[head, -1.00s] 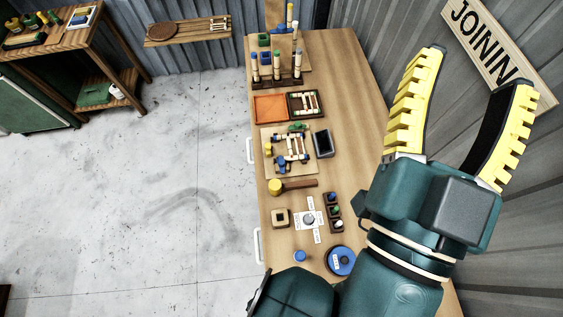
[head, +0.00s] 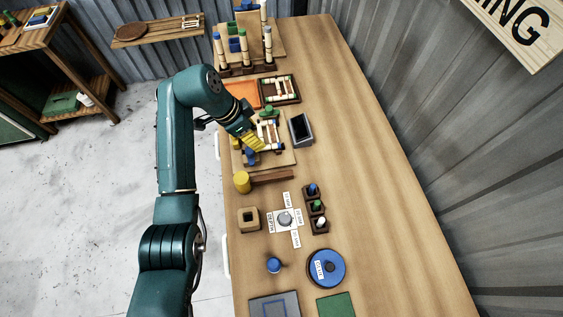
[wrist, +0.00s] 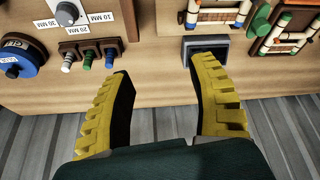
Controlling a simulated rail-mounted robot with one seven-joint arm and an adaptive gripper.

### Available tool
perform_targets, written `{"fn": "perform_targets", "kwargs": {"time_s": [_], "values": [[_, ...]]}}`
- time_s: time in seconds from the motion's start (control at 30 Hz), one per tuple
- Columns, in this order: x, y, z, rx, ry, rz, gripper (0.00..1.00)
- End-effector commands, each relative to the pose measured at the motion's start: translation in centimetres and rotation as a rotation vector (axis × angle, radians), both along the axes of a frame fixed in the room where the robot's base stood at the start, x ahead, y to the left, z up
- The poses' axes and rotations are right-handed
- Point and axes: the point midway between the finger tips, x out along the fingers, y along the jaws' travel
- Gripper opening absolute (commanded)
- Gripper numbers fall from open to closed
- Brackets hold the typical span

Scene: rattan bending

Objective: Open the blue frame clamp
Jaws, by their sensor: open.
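My gripper (head: 255,146) is over the lower left part of a wooden board (head: 285,158) in the head view. The board holds a pale rattan frame (head: 274,130). A blue part (head: 250,158), likely the blue frame clamp, shows just below my yellow fingers; contact cannot be told. A green clamp (head: 269,111) is at the frame's far side. In the wrist view my gripper (wrist: 163,85) is open and empty, its fingers wide apart. There the rattan frame (wrist: 214,14) is cut by the top edge, and the blue clamp cannot be made out clearly.
A dark grey bin (head: 301,130) stands right of the board. A tray with a second frame (head: 280,90) lies beyond. The table's right side is clear.

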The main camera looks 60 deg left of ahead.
Motion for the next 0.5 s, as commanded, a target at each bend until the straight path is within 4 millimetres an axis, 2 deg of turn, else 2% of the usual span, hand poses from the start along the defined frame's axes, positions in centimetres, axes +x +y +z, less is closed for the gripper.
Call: {"fn": "perform_targets", "kwargs": {"time_s": [0.03,0.1,0.17,0.33,0.5], "values": [[-2.5,2.9,-1.1,0.018,-0.01,0.069,0.58],[-4.7,4.9,-1.4,0.024,-0.012,0.123,0.58],[-5.7,5.6,-1.5,0.024,-0.012,0.147,0.58],[-5.3,5.7,-2.9,0.021,-0.01,0.153,0.58],[-3.8,5.6,-6.6,0.019,-0.008,0.152,0.58]]}}
